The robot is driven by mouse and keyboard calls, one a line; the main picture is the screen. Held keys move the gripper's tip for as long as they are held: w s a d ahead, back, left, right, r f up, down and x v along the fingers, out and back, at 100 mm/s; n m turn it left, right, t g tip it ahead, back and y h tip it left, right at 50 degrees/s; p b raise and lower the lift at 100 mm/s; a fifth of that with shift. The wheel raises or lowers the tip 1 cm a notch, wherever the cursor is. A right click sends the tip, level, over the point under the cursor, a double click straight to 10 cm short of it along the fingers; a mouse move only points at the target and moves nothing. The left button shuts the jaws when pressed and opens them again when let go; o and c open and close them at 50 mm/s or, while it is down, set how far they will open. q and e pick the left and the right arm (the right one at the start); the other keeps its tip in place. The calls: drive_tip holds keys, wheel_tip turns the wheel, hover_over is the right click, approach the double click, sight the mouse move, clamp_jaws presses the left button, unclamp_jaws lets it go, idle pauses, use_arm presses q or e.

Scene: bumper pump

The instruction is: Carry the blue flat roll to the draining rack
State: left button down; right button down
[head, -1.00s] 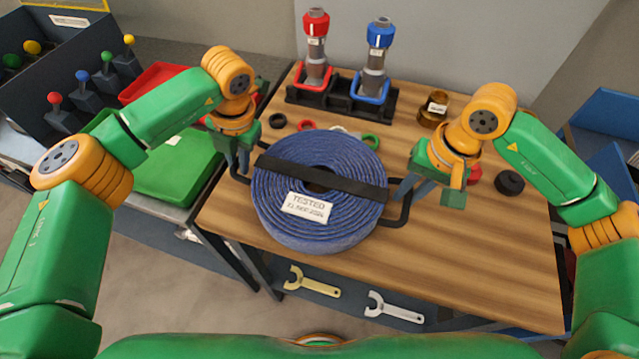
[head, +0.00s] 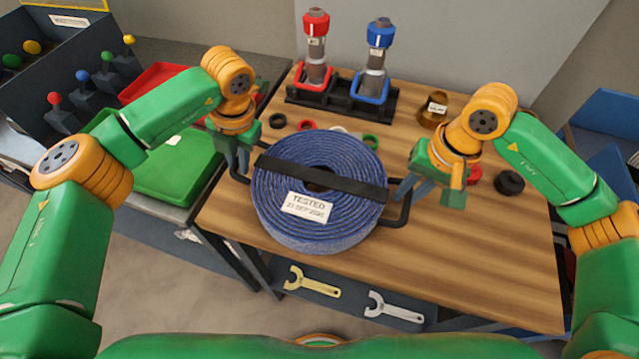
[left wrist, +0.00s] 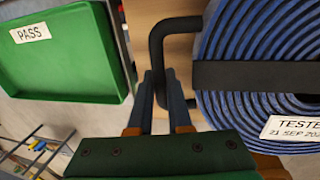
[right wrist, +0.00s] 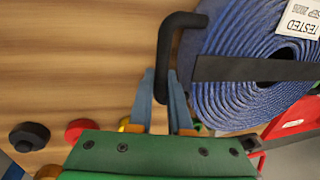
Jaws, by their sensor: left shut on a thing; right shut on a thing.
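The blue flat roll (head: 285,220) is a coiled hose lying flat at the wooden table's near left. It has a black strap (head: 340,180), a black loop handle on each side and a white TESTED label. My left gripper (head: 239,172) is shut on the left handle, which shows in the left wrist view (left wrist: 158,45). My right gripper (head: 404,190) is shut on the right handle, which shows in the right wrist view (right wrist: 172,45). I cannot tell for sure which thing is the draining rack.
Red and blue capped fittings (head: 316,55) (head: 378,65) stand in a black holder behind the roll. Several rings and a brass cup (head: 433,112) lie on the table (head: 480,255). A green PASS tray (head: 165,185) is at left, blue structures (head: 605,115) at right. The table's front right is clear.

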use_arm(q)
drive_tip(key=shift+r, duration=0.15)
use_arm(e)
drive_tip(key=shift+r, duration=0.2)
